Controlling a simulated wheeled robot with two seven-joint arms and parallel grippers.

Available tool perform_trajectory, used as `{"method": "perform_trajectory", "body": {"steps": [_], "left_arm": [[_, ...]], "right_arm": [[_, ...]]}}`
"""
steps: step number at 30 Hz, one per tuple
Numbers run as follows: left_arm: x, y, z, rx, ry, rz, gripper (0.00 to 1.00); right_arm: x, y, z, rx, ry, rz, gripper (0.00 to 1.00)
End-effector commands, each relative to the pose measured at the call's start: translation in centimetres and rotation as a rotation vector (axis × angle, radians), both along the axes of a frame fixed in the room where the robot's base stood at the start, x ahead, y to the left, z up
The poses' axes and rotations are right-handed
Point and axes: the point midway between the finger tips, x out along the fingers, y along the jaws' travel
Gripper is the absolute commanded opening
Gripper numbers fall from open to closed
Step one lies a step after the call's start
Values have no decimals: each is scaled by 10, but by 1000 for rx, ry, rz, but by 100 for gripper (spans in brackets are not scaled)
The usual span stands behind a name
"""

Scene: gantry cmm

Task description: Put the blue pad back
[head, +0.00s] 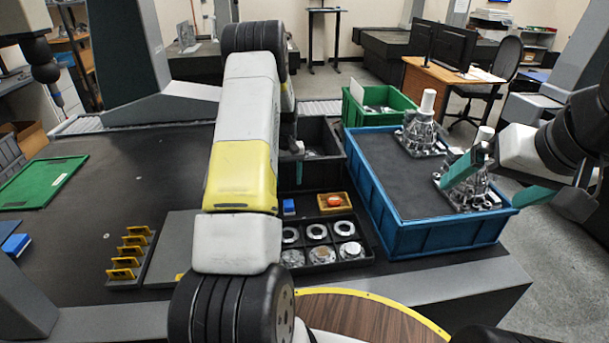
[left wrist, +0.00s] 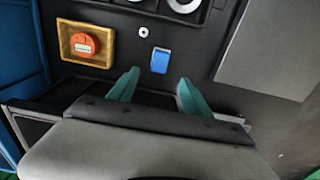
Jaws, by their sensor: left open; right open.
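A small blue pad (head: 289,207) lies on the dark surface beside an orange part's wooden tray, and it also shows in the left wrist view (left wrist: 160,60). My left gripper (left wrist: 158,78) is open and empty, its two teal fingers apart with the pad just beyond their tips. In the head view my left arm hides most of that gripper. My right gripper (head: 488,190) is open at the right, in front of the metal parts in the blue crate; nothing shows held in it. Another blue block (head: 15,245) lies at the far left edge.
A wooden tray with an orange round part (head: 333,201) and a black rack of metal rings (head: 318,232) are close to the pad. A blue crate (head: 440,238) stands right, a green bin (head: 353,108) behind. Yellow clips stand in a holder (head: 127,277) at left.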

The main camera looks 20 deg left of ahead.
Motion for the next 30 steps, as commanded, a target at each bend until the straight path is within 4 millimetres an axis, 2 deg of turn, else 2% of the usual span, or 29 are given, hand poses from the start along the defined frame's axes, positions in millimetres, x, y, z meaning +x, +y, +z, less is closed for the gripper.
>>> {"method": "perform_trajectory", "body": {"steps": [2,5,8,12,14,18,21,25,30], "left_arm": [[0,-2,10,-1,-7,-3,57],[-3,-9,37,-7,-32,-17,57],[-12,-23,80,-16,-75,-45,57],[-39,-49,149,-32,-149,-99,57],[-54,-61,175,-40,-179,-123,57],[-95,-87,228,-53,-252,-183,57],[-128,-105,259,-60,-304,-231,57],[-175,-125,289,-64,-370,-292,57],[-239,-149,311,-67,-458,-374,57]], "right_arm": [[0,0,0,0,0,0,100],[0,0,0,0,0,0,100],[0,0,0,0,0,0,100],[0,0,0,0,0,0,100],[0,0,0,0,0,0,100],[0,0,0,0,0,0,100],[0,0,0,0,0,0,100],[0,0,0,0,0,0,100],[0,0,0,0,0,0,100]]}}
